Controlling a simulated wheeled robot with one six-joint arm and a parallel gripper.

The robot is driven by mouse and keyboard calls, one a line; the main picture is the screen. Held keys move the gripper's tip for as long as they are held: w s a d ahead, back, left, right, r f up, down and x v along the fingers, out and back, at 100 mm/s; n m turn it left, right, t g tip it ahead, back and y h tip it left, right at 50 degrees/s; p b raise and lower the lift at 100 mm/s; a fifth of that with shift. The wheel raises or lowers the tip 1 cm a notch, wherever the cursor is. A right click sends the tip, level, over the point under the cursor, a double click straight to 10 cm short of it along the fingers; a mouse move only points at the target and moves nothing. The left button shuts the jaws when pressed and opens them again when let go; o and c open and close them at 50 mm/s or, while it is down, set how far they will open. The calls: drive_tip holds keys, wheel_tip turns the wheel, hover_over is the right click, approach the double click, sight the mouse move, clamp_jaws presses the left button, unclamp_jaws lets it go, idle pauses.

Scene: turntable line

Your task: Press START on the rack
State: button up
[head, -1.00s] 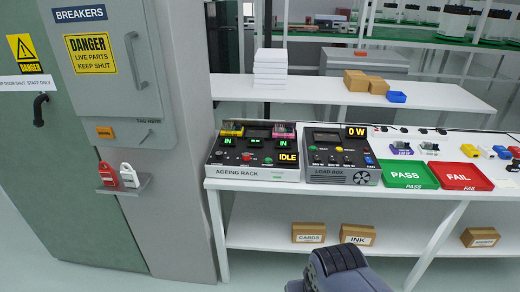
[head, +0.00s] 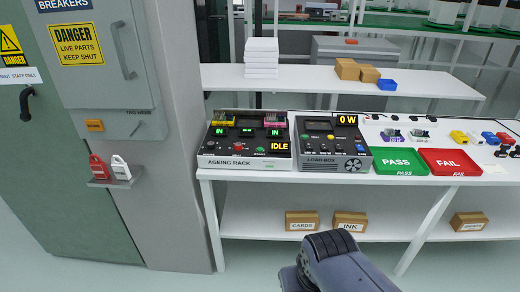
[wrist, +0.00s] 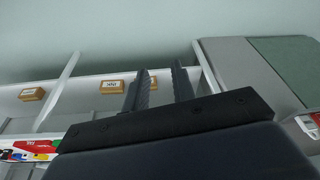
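The ageing rack (head: 244,163) stands at the left end of the white bench in the head view, a dark-topped box with its name on the front. Its displays read IN twice and IDLE. Its panel has a red button (head: 239,147) and a green button (head: 260,149); their small labels cannot be read. A yellow-marked and a pink-marked piece sit at its back. In the wrist view my gripper (wrist: 158,68) has its two dark fingers apart with nothing between them. It points toward the bench's lower shelf, away from the rack's top. In the head view only my arm shows.
The load box (head: 333,163), reading 0 W, stands right beside the rack. Beyond it are the green PASS tray (head: 383,167) and red FAIL tray (head: 482,169). The grey breaker cabinet (head: 100,65) rises at the left. Boxes lie on the lower shelf (head: 260,221). Floor before the bench looks clear.

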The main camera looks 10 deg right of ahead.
clamp_jaws()
idle(1.2)
